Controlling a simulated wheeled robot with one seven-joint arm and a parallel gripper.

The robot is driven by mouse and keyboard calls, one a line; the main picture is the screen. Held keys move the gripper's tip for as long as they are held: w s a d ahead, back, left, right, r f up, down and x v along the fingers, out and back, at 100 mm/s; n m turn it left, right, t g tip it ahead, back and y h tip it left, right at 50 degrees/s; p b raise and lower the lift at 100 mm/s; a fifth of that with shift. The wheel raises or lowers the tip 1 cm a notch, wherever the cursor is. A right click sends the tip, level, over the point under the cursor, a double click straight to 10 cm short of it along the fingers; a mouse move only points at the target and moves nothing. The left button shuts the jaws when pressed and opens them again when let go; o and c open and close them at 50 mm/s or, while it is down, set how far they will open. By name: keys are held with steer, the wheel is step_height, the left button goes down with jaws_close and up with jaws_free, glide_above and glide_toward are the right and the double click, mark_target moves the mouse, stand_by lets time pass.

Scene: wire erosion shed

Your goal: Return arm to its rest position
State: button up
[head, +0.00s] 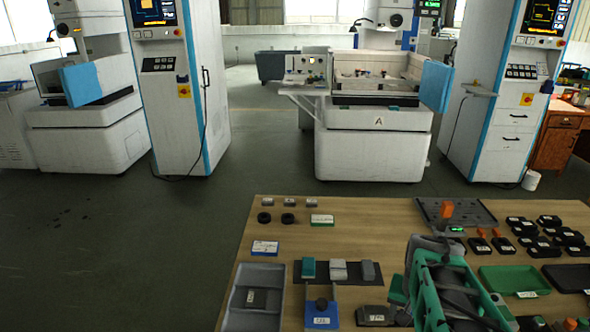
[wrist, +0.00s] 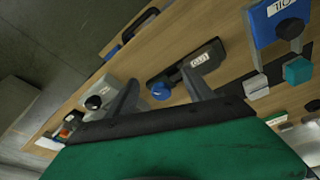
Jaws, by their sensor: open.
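My arm (head: 447,285), with green links, stands over the front right part of the wooden table (head: 390,225) in the head view. In the wrist view my gripper (wrist: 159,77) shows two grey fingers spread apart with nothing held between them. Beyond the fingers lie a blue round knob (wrist: 161,91) and a black labelled block (wrist: 188,66) on the wooden surface. I cannot tell the gap between the fingers and these things. In the head view the fingertips cannot be made out clearly against the arm.
The table holds a grey tray (head: 238,320), a blue labelled holder (head: 321,313), a dark tray (head: 478,209), a green tray (head: 513,279) and several black parts. A white machine marked A (head: 375,140) stands behind. Open floor (head: 120,240) lies left of the table.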

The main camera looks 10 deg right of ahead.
steer(key=a+r+n+y+p, duration=0.1)
steer(key=a+r+n+p, duration=0.2)
steer(key=a, duration=0.8)
steer(key=a+r+n+t+y+p, duration=0.1)
steer(key=a+r+n+p, duration=0.2)
steer(key=a, duration=0.7)
step_height(320, 180, up, 4)
steer(key=shift+s+a+f+n, duration=0.15)
steer(key=shift+s+a+n, duration=0.15)
steer(key=shift+n, duration=0.9)
